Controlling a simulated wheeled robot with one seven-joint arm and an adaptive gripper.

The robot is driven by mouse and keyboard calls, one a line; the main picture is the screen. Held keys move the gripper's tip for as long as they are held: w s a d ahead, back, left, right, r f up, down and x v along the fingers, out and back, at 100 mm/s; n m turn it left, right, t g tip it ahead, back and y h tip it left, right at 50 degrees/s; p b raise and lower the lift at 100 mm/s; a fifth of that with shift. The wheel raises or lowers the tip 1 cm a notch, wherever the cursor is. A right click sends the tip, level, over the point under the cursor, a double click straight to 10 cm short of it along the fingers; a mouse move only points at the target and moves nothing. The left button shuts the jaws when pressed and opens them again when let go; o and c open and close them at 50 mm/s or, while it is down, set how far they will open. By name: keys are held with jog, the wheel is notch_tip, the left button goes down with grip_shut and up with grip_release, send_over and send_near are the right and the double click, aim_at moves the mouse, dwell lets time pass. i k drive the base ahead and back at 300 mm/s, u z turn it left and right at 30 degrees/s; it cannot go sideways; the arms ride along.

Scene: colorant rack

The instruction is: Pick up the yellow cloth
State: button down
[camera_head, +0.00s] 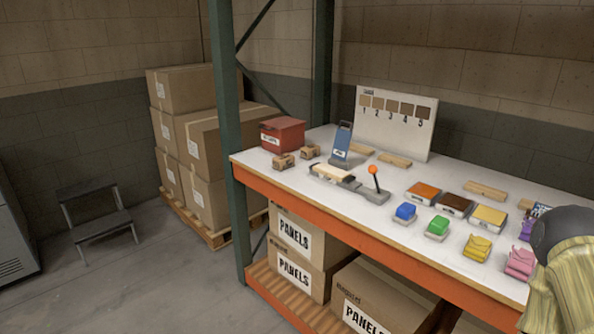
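A yellow cloth (477,247), folded into a small bundle, lies on the white top of the workbench near its front edge, right of centre. To its left are a green bundle (437,227) and a blue one (405,212); to its right is a pink bundle (520,262). A dark rounded part with a large pale-yellow, ridged piece below it fills the lower right corner, close to the camera; I cannot tell what it is. It stands clear of the yellow cloth in the picture and partly covers the bench's right end. No gripper fingers can be made out.
Behind the bundles lie orange, brown and yellow-topped blocks (455,204). A lever device (352,181) and a red box (283,134) stand farther left. A numbered sample board (395,118) stands at the back. A green post (228,130) rises at the left corner. Cartons fill the lower shelf.

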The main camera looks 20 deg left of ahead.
aim_at(478, 248)
jog(key=u, duration=2.8)
jog(key=k, duration=1.7)
jog(key=z, duration=1.85)
